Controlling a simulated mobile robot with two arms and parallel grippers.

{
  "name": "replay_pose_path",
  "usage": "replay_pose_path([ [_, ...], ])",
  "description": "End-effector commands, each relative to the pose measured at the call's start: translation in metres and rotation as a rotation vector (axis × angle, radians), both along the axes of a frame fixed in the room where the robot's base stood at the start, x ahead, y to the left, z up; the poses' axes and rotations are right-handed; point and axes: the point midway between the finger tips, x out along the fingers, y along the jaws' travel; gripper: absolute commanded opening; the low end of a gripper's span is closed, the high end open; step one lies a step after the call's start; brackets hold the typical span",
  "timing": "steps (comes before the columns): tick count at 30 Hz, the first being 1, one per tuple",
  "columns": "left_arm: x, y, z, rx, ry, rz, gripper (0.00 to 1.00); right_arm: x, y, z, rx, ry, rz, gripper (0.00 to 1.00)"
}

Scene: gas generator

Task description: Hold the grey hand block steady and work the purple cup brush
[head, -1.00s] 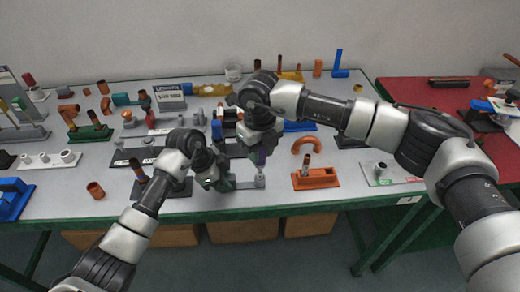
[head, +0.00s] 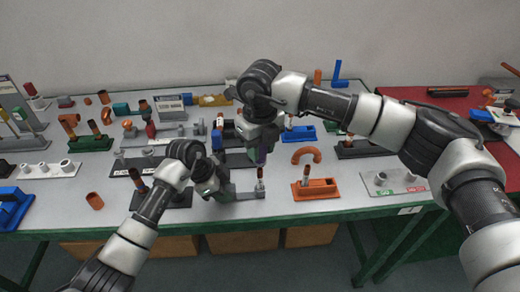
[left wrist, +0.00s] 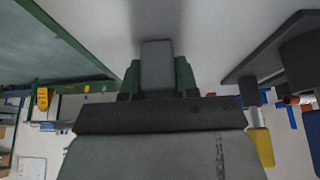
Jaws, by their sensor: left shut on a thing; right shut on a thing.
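My left gripper (head: 213,190) is low at the table's front edge and shut on the grey hand block (head: 247,194). The left wrist view shows the grey block (left wrist: 157,66) between its green fingers. My right gripper (head: 262,146) is above and to the right, shut on the purple cup brush (head: 261,157), of which only a small purple part shows. A short copper tube (head: 260,172) stands upright just below the brush, at the right end of the grey block. Whether brush and tube touch is unclear.
An orange block (head: 316,188) with a tube and a copper bend (head: 306,155) lie to the right. A grey plate (head: 395,182) is farther right. A dark base (head: 160,196) is left of my left gripper. Several fittings fill the back.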

Motion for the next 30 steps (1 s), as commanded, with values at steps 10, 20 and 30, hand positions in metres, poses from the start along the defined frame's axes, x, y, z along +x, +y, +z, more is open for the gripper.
replay_pose_path([
  [10, 0.000, 0.000, 0.000, 0.001, 0.001, 0.000, 0.59, 0.000, 0.000, 0.000, 0.001, -0.001, 0.000, 0.14],
  [20, 0.000, 0.002, 0.004, 0.001, -0.001, 0.000, 0.59, 0.000, 0.000, 0.000, 0.001, -0.001, 0.000, 0.14],
  [30, 0.001, 0.030, 0.060, 0.002, -0.005, 0.001, 0.59, 0.000, 0.000, 0.000, 0.001, -0.001, 0.000, 0.14],
])
